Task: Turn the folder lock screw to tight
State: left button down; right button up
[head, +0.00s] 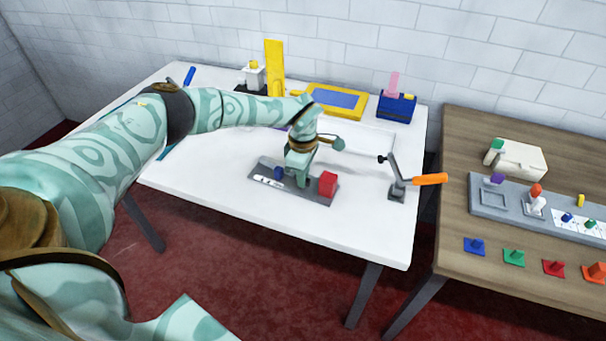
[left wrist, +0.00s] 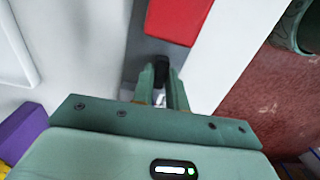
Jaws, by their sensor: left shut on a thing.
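A grey plate (head: 325,197) lies on the white table, with a blue knob (head: 278,172) on its left part and a red block (head: 328,183) on its right. My left gripper (head: 301,182) points down at the plate between the knob and the block. In the left wrist view, the gripper (left wrist: 161,85) is shut on a small black knob (left wrist: 161,66), which I take to be the lock screw, close to the red block (left wrist: 175,20). The fingers hide much of the knob, and its turned position cannot be read. My right gripper is not in view.
A clamp with an orange handle (head: 430,179) stands right of the plate. A yellow frame (head: 335,101), a yellow upright piece (head: 274,66) and a blue box (head: 396,106) stand at the back. The table's front is clear. A brown table (head: 450,215) with small coloured parts stands right.

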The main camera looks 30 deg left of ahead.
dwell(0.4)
pick_arm(q)
jog(key=c, duration=1.4)
grip_release()
jog(key=shift+r, duration=0.1)
notch_tip(320, 180, up, 16)
jog(key=p, duration=0.4)
jog(key=shift+r, duration=0.1)
